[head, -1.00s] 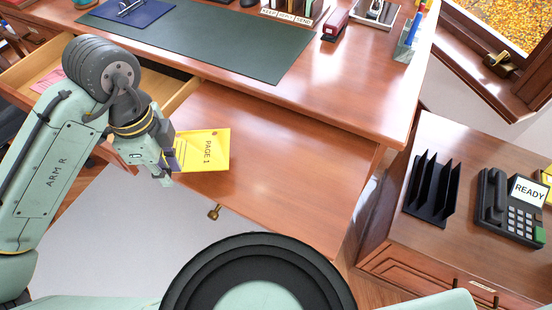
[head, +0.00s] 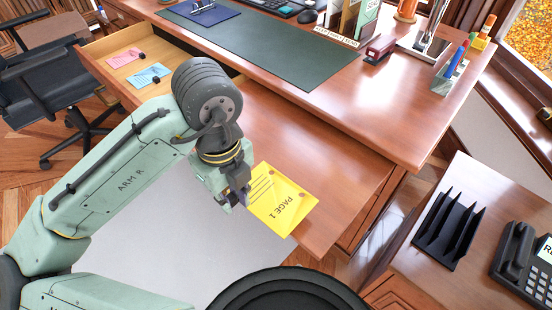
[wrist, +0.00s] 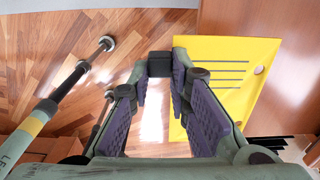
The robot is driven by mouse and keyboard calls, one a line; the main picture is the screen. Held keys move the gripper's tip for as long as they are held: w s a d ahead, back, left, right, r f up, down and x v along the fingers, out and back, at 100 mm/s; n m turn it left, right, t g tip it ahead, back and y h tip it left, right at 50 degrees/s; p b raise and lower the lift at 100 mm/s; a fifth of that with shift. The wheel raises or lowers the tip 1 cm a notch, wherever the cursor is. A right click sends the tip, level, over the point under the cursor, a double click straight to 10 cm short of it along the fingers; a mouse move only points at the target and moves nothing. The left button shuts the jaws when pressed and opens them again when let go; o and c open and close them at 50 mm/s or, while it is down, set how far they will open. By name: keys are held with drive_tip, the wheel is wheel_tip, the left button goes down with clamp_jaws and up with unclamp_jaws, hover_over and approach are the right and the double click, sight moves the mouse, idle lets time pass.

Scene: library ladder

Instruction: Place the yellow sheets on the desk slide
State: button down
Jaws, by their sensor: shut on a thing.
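The yellow sheets (head: 283,200), marked PAGE 1, are at my gripper (head: 241,195) in the head view. My gripper is shut on a small black block, seemingly a clip, at the sheets' edge; it shows between the fingertips in the wrist view (wrist: 160,65). The yellow sheets (wrist: 250,62) spread to the right of the fingers there. The brown wooden desk slide (head: 310,150) juts from the desk. In the head view the sheets overlap its near edge, close to its front right corner. I cannot tell whether they touch it.
An open drawer (head: 115,85) at left holds pink sheets (head: 124,58) and blue sheets (head: 148,75). The desk (head: 420,110) stands behind. A side cabinet (head: 490,210) at right bears a black file rack (head: 447,232) and a phone (head: 522,258). The slide's back part is bare.

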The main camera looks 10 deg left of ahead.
sight(272, 168)
drive_tip(key=w+d, duration=0.2)
drive_tip(key=w, duration=0.1)
drive_tip(key=w+d+p, duration=0.1)
drive_tip(key=w+d, duration=0.1)
drive_tip(key=w, duration=0.2)
drive_tip(key=w+d+f+p, duration=0.1)
drive_tip(key=w, duration=0.3)
drive_tip(key=shift+d+f, duration=0.1)
drive_tip(key=shift+d, duration=0.3)
drive_tip(key=shift+f, duration=1.75)
drive_tip(key=shift+f, duration=0.2)
drive_tip(key=c, duration=1.5)
unclamp_jaws()
